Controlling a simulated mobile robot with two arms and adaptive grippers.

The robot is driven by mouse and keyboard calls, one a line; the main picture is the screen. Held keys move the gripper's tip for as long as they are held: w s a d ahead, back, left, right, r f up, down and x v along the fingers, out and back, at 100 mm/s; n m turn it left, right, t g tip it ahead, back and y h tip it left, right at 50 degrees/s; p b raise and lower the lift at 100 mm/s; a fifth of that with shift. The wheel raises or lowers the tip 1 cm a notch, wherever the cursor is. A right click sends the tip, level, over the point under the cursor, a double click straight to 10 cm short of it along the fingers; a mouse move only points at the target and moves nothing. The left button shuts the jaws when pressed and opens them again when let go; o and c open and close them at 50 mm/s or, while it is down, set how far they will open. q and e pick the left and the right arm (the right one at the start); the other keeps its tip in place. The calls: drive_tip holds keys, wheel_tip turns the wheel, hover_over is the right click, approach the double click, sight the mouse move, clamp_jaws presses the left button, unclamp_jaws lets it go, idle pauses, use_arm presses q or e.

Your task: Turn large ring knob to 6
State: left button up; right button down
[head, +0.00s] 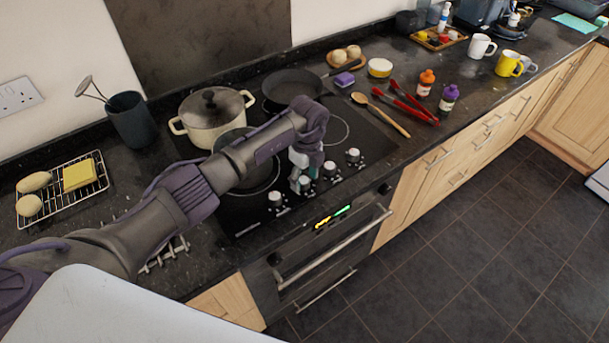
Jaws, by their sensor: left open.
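The black hob (370,145) has a row of several pale round knobs along its front right edge. The leftmost knob (275,198) and the rightmost knob (353,155) are clear of my gripper; another knob (330,169) stands just right of it. My left arm crosses the hob from the left, and my left gripper (302,178) points down over the middle knobs. It is open. I cannot tell whether it touches a knob. The arm and gripper hide part of the knob row. The markings are too small to read. My right gripper is out of view.
A cream lidded pot (205,125) and a dark frying pan (291,83) stand at the hob's back. Another pan (262,178) is partly behind my arm. Right of the hob lie a wooden spoon (385,118) and red tongs (410,105). The oven handle (335,250) sticks out below.

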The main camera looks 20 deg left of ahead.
use_arm(q)
drive_tip(key=shift+f, duration=0.3)
drive_tip(key=c, duration=1.2)
drive_tip(key=shift+o, duration=0.2)
